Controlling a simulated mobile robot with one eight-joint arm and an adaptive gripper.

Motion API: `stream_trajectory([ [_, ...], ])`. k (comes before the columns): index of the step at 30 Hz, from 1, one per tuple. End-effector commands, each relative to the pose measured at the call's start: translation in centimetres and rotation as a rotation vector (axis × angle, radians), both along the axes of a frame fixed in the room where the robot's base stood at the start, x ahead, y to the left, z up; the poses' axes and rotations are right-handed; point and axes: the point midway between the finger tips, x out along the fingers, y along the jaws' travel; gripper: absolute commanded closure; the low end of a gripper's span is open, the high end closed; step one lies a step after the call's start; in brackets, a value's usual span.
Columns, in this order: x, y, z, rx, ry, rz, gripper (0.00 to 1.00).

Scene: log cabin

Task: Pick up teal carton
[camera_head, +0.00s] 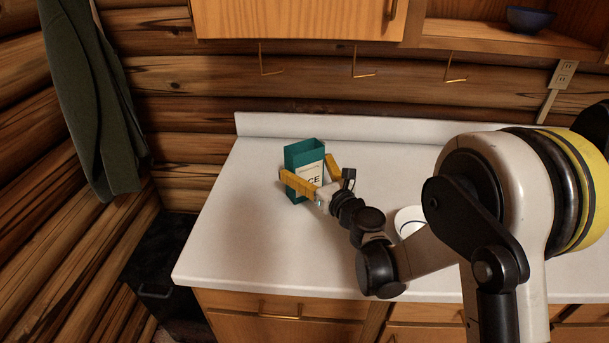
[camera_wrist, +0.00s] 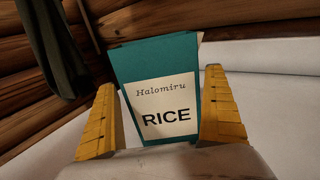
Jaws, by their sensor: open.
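The teal carton (camera_head: 303,151) stands upright on the white counter, left of the middle in the head view. Its cream label reads "Halomiru RICE" in the wrist view, where the carton (camera_wrist: 160,65) fills the centre. My gripper (camera_head: 308,172) is open, with yellow fingers, and reaches toward the label side of the carton. In the wrist view, one finger of the gripper (camera_wrist: 160,92) shows at each side of the carton. I cannot tell whether either finger touches it. The lower part of the carton is partly hidden by the gripper.
A white round dish (camera_head: 408,218) stands on the counter, partly hidden behind my arm. The counter (camera_head: 240,240) is bare left of the carton, with a low backsplash behind. A wooden cabinet (camera_head: 295,18) with hooks below hangs above. A dark green cloth (camera_head: 88,100) hangs at left.

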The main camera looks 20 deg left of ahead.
Motion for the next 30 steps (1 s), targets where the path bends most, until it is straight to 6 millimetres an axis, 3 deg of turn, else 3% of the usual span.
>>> stream_trajectory([
  [3,0.8,0.9,-0.1,0.0,0.0,0.001,0.0],
  [11,0.9,1.0,0.1,-0.001,-0.001,0.0,0.03],
  [16,0.9,1.0,0.0,-0.001,-0.001,0.0,0.55],
  [17,0.9,1.0,0.0,-0.001,-0.001,0.0,0.58],
  [25,0.9,1.0,0.1,-0.001,-0.001,0.0,0.58],
  [30,0.9,1.0,1.3,-0.001,-0.001,0.0,0.58],
])
